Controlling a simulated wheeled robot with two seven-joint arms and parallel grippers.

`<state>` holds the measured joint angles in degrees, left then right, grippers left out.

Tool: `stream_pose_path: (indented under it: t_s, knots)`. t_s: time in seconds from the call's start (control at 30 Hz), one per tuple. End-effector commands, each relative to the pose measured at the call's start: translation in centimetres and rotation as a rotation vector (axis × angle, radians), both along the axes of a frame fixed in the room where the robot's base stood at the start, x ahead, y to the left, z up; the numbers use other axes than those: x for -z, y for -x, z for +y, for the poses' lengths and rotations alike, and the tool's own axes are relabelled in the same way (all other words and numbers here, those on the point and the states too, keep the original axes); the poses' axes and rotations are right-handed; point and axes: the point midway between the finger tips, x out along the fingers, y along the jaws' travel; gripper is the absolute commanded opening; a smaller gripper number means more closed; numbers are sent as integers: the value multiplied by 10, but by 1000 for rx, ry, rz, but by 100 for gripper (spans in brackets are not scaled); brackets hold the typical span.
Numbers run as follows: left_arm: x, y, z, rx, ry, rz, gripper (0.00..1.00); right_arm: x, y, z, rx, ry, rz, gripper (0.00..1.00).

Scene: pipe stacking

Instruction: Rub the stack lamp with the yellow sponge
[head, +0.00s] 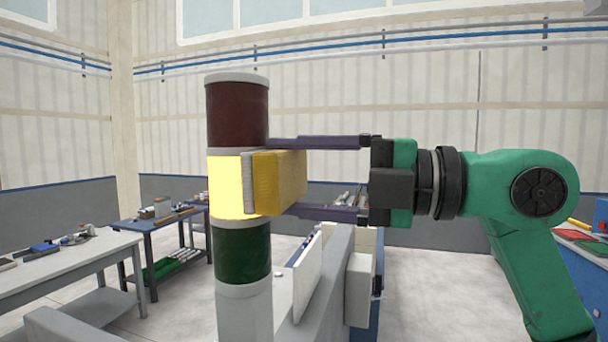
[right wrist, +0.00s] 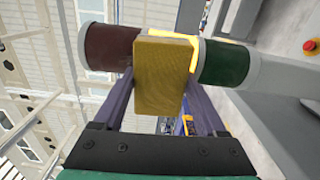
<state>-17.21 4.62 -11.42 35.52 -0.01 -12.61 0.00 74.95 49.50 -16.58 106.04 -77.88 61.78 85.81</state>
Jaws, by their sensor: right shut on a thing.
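The stack lamp (head: 238,235) stands upright, with a dark red section on top, a lit yellow section (head: 225,186) in the middle and a dark green section below. It also shows in the right wrist view, lying sideways across the top (right wrist: 224,63). My right gripper (head: 285,178) comes in from the right and is shut on the yellow sponge (head: 280,181). The sponge's grey-edged face is at the lit yellow section and seems to touch it. In the right wrist view the sponge (right wrist: 164,76) covers much of the lit section. My left gripper is not in view.
A white table (head: 75,262) with small items stands at the left. A blue table (head: 165,225) with tools stands behind it. A grey machine body with a white panel (head: 308,275) is right of the lamp's lower post. A red button (right wrist: 310,45) shows in the right wrist view.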

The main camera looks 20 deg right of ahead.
Motion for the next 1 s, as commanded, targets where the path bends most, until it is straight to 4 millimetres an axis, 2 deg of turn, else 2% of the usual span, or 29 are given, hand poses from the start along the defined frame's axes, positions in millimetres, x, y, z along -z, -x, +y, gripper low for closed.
stream_pose_path:
  t_s: [0.17,0.4,0.8,1.0]
  knots:
    - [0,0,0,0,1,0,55,-1,6,4,-1,1,1,29]
    - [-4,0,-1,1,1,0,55,-16,3,6,0,-1,1,29]
    - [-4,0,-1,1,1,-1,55,-15,-28,-16,1,-1,3,29]
    - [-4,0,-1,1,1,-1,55,-15,-30,-17,0,0,1,29]
